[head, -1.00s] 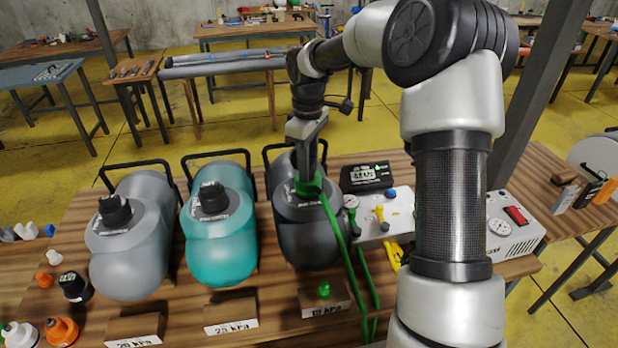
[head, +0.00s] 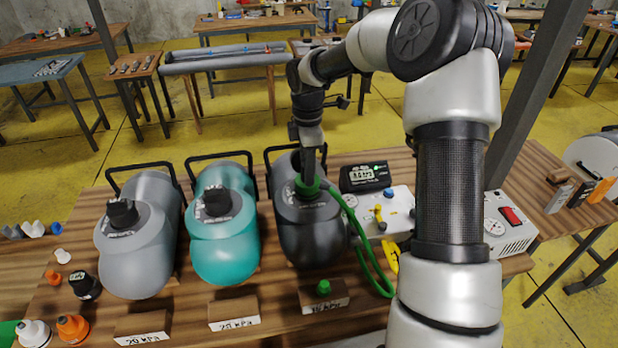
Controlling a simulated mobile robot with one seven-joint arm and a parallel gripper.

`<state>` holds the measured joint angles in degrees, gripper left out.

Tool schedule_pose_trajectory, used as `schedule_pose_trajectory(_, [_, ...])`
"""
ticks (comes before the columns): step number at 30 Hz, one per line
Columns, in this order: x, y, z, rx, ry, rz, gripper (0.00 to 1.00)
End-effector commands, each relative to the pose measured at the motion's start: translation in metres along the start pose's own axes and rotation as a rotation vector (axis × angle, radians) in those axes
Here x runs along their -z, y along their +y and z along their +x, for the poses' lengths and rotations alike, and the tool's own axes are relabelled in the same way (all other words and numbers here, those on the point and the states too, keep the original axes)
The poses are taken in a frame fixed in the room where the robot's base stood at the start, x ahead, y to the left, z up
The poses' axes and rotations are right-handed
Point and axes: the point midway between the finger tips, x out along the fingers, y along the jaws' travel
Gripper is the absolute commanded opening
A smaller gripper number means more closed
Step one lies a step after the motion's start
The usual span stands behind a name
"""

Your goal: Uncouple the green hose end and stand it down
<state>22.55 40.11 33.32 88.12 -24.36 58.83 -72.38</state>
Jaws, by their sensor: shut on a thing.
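The green hose end (head: 307,187) is at the valve on top of the dark grey inflatable tube (head: 312,235), the rightmost of three. My gripper (head: 308,178) points down from above and is shut on the hose end. The fingers cover part of it, so I cannot tell whether it is still coupled or just resting on the valve. The green hose (head: 362,246) runs from it to the right, curving down in a loop past the tube and ending from sight behind my arm.
A teal tube (head: 222,245) and a light grey tube (head: 135,255) stand to the left. Labelled wooden blocks lie in front; the right block (head: 338,300) bears a green cap (head: 323,287). A black gauge (head: 365,177) and a pump box (head: 388,222) stand right.

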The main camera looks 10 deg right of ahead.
Motion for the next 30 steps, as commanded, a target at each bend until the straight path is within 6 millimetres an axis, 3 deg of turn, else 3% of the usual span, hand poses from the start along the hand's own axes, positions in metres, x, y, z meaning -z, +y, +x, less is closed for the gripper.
schedule_pose_trajectory(1, [-0.004, -0.004, 0.009, 0.016, -0.005, -0.020, 0.01])
schedule_pose_trajectory(11, [-0.005, -0.005, 0.009, 0.017, -0.006, -0.025, 0.01])
schedule_pose_trajectory(30, [-0.004, -0.003, -0.007, 0.012, -0.006, -0.023, 0.01])
